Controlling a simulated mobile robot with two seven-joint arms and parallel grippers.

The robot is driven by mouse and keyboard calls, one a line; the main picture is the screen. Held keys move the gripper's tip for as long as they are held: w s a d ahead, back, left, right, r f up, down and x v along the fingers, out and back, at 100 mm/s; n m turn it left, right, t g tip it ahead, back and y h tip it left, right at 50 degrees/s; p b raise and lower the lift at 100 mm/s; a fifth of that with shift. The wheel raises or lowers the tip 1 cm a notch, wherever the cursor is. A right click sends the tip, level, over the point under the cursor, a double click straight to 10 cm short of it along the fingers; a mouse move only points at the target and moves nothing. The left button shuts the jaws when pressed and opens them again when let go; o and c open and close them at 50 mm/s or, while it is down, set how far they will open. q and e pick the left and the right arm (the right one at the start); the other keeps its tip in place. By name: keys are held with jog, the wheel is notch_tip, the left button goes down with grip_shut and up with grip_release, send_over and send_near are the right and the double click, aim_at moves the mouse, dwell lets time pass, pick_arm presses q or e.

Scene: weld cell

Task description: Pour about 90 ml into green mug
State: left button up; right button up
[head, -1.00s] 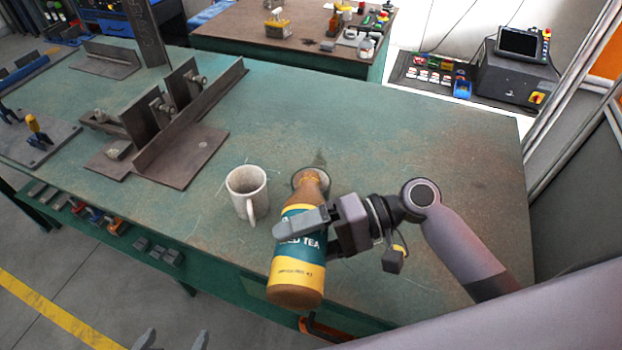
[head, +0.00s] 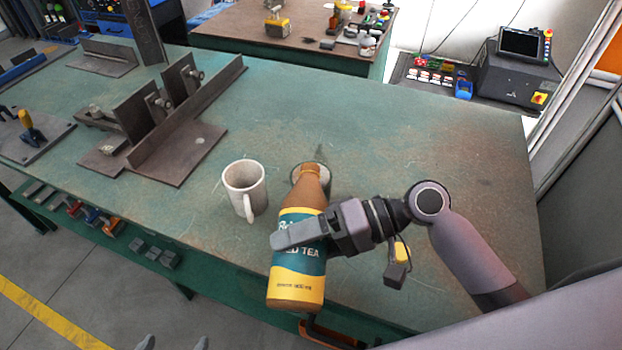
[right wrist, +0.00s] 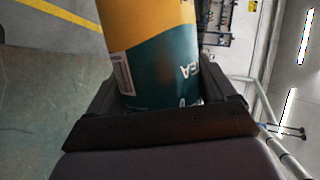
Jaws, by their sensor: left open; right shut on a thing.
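The iced tea bottle (head: 297,256) has a brown neck and a teal and yellow label. My right gripper (head: 300,236) is shut around its middle and holds it tilted, with the neck pointing away from me. The bottle also fills the upper middle of the right wrist view (right wrist: 155,55). Behind the neck stands a round cup (head: 326,177), mostly hidden; its pale inside and dark rim show, but I cannot tell its colour. No stream shows. A white mug (head: 246,187) stands upright to the left. My left gripper (head: 173,344) is open and empty at the bottom edge.
A metal welding fixture (head: 175,150) stands on the green table (head: 420,150) at the left. A second bench (head: 235,28) with tools stands at the back.

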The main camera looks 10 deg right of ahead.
jog(key=shift+f, duration=0.3)
jog(key=shift+b, duration=0.35)
dwell(1.4)
